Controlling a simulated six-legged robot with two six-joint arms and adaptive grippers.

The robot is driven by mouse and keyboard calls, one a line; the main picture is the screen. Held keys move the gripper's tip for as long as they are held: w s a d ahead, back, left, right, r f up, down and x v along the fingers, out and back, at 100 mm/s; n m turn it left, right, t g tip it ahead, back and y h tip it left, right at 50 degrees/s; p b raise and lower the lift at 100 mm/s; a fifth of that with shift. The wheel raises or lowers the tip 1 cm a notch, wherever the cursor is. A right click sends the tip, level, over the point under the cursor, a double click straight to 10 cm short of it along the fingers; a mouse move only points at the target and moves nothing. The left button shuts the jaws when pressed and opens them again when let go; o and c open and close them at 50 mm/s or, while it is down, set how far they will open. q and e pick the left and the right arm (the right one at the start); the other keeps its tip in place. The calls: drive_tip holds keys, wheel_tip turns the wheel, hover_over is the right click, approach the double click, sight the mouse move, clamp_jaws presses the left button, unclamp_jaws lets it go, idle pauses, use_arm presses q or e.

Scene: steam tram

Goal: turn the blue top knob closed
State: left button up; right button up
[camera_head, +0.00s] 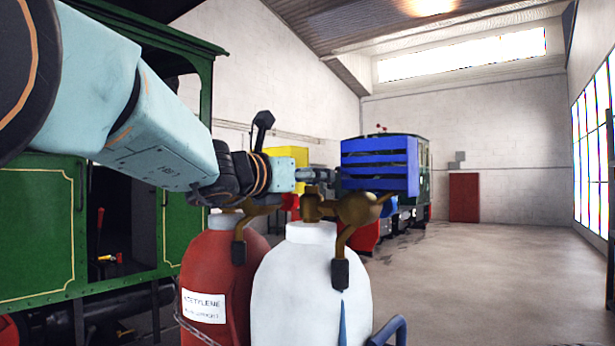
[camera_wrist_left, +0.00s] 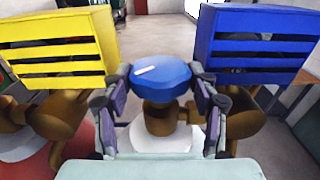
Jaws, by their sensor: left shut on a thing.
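The blue top knob (camera_wrist_left: 160,78) is a round, faceted disc with a white mark on top. In the left wrist view it sits on a brown valve (camera_wrist_left: 160,118) above a white gas cylinder (camera_head: 310,290). My left gripper (camera_wrist_left: 160,92) has its fingers on both sides of the knob, shut on it. In the head view my left gripper (camera_head: 318,176) is over the white cylinder's valve, and I cannot clearly make out the knob there. My right gripper is in neither view.
A red acetylene cylinder (camera_head: 218,265) stands left of the white one. A blue slatted box (camera_head: 380,166) and a yellow slatted box (camera_head: 289,155) flank the gripper, close to the brown fittings. A green tram side (camera_head: 35,215) is at left. Open floor (camera_head: 480,290) lies right.

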use_arm(q)
drive_tip(key=shift+c, duration=0.6)
idle(0.8)
drive_tip(key=o, duration=1.1)
drive_tip(key=shift+s+a+r, duration=0.15)
drive_tip(key=shift+s+a, duration=0.05)
drive_tip(key=shift+s, duration=0.1)
drive_tip(key=shift+o, duration=0.2)
drive_tip(key=shift+w+d, duration=0.15)
drive_tip(key=shift+w, duration=0.05)
drive_tip(key=v, duration=0.7)
drive_tip(key=shift+s, duration=0.2)
